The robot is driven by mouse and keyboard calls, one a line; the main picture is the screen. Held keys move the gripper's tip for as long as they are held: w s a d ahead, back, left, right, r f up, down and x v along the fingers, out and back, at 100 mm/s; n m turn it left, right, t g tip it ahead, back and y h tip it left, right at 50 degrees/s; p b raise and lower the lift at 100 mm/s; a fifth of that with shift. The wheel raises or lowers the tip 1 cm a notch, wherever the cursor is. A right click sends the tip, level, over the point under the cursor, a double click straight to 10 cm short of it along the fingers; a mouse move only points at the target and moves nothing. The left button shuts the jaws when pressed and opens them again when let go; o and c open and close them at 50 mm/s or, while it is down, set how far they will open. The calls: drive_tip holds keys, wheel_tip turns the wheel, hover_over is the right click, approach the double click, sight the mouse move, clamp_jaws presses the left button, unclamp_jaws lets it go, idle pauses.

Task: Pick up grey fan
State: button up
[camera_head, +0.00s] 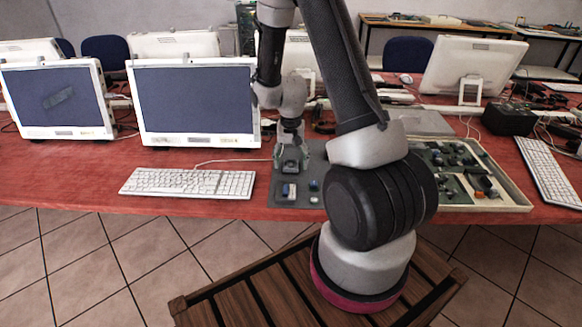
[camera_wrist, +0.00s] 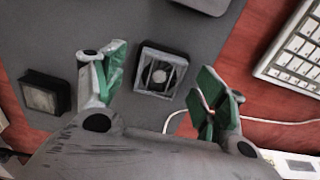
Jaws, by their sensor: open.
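The grey fan (camera_wrist: 160,72) is a square dark-grey frame with a pale round centre, lying on a grey mat (camera_wrist: 110,22) in the wrist view. My gripper (camera_wrist: 166,84) is open, with its green-padded fingers apart on either side of the fan. I see no finger touching it. In the head view my gripper (camera_head: 290,158) points down over the mat at the table's front. I cannot make out the fan there.
A dark square block with a grey face (camera_wrist: 45,94) lies left of my fingers. A white keyboard (camera_wrist: 292,50) is at the right, and a pale cable runs nearby. In the head view, small parts (camera_head: 289,191) lie on the mat, and a parts tray (camera_head: 500,207) stands to the right.

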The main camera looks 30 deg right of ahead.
drive_tip(key=shift+f, duration=0.6)
drive_tip(key=c, duration=1.1)
